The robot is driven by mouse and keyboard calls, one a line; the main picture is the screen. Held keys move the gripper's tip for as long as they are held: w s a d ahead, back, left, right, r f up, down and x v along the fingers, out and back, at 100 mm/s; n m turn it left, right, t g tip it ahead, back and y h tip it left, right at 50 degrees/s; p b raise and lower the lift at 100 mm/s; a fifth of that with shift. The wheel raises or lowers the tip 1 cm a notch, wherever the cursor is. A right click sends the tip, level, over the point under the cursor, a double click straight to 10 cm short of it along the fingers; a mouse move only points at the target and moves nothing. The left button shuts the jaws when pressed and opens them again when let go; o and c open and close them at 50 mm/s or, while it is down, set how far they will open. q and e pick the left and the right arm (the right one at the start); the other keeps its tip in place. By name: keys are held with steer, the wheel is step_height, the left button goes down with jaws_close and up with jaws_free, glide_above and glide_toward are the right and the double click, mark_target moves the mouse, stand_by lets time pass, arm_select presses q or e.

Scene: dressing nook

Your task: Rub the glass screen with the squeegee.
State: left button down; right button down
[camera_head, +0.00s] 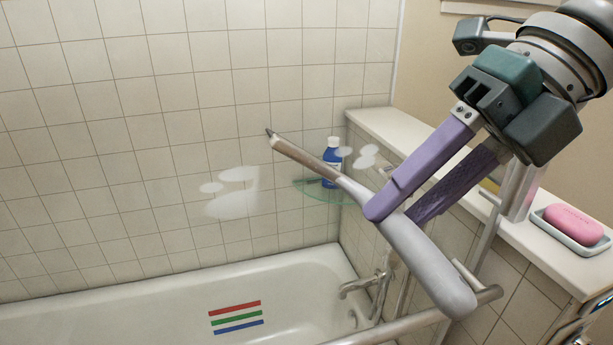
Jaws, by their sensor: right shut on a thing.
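The squeegee has a thick light grey handle (430,260) and a narrow brownish head (305,160) with a dark tip, seen nearly edge-on. My right gripper (398,213) has purple fingers and is shut on the squeegee's handle. The squeegee points up and to the left. The glass screen (232,203) is clear and hard to make out; whitish smudges seem to lie on it, one group left of the squeegee head and another group (362,158) to its right. I cannot tell whether the head touches the glass. My left gripper is not in view.
A white bathtub (150,300) with red, green and blue strips lies below, beside a tiled wall. A blue bottle (331,170) stands on a green glass corner shelf (310,188). A pink soap (573,222) sits in a dish on the right ledge. Metal bars (420,323) cross the lower right.

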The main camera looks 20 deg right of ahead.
steer(key=shift+a+r, duration=0.1)
steer(key=shift+a, duration=1.15)
steer(key=a+p, duration=0.2)
steer(key=a, duration=1)
steer(key=shift+a, duration=0.15)
stand_by(0.9)
steer(key=s+p, duration=0.2)
steer(key=s, duration=0.4)
stand_by(0.4)
